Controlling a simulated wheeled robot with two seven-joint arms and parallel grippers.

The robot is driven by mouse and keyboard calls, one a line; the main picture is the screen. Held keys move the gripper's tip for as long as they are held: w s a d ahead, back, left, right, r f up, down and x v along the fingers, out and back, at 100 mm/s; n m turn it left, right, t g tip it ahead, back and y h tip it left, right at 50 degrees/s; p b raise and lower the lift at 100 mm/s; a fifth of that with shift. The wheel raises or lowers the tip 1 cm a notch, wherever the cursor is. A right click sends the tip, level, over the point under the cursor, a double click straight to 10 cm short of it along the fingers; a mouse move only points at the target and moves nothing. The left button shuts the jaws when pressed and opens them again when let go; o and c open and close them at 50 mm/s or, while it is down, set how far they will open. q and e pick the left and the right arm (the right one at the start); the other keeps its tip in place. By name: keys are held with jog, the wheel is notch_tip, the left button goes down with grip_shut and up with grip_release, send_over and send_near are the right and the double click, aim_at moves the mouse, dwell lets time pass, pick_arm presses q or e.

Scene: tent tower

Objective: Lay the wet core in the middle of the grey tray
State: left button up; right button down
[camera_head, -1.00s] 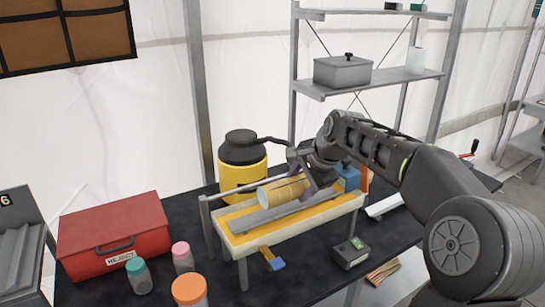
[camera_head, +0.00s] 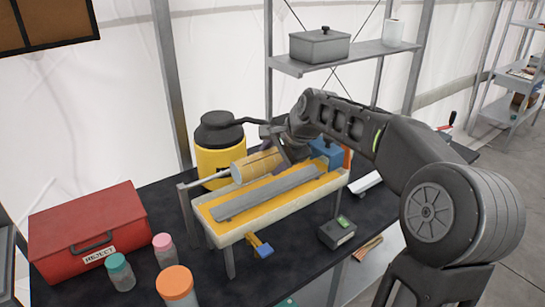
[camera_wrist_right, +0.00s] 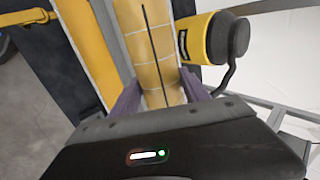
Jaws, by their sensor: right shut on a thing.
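The core (camera_head: 252,167) is a yellowish cylinder, and the right wrist view shows dark and pale lines on it (camera_wrist_right: 151,45). My right gripper (camera_wrist_right: 160,94) is shut around it, one purple finger on each side. The core is raised at the back of a pale stand (camera_head: 228,236) with a yellow top. A long grey strip or shallow tray (camera_head: 268,194) lies along that top, in front of the core. I cannot tell whether this is the grey tray; a grey thing (camera_head: 6,262) is cut off at the left edge. My left gripper is not in view.
A yellow container with a black top (camera_head: 218,160) stands close behind the core. A red REJECT box (camera_head: 88,230), lidded jars (camera_head: 175,284) and a small dark box (camera_head: 337,232) stand around the stand on the black table. A shelf (camera_head: 350,58) is behind.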

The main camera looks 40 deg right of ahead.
jog(key=shift+f+b, duration=2.5)
jog(key=shift+f, duration=0.85)
jog(key=shift+s+a+f, duration=0.1)
jog(key=shift+f, duration=0.35)
jog(key=shift+s+f+b, duration=0.1)
jog(key=shift+f+b, duration=0.15)
jog(key=shift+b, duration=0.05)
jog(key=c, duration=0.5)
grip_release()
jog(key=shift+s, duration=0.1)
jog(key=shift+o, duration=0.2)
jog(key=shift+r, duration=0.15)
jog(key=b+v, duration=0.1)
jog(key=v, duration=0.7)
jog(key=shift+w+r, duration=0.3)
jog(key=shift+r, duration=0.1)
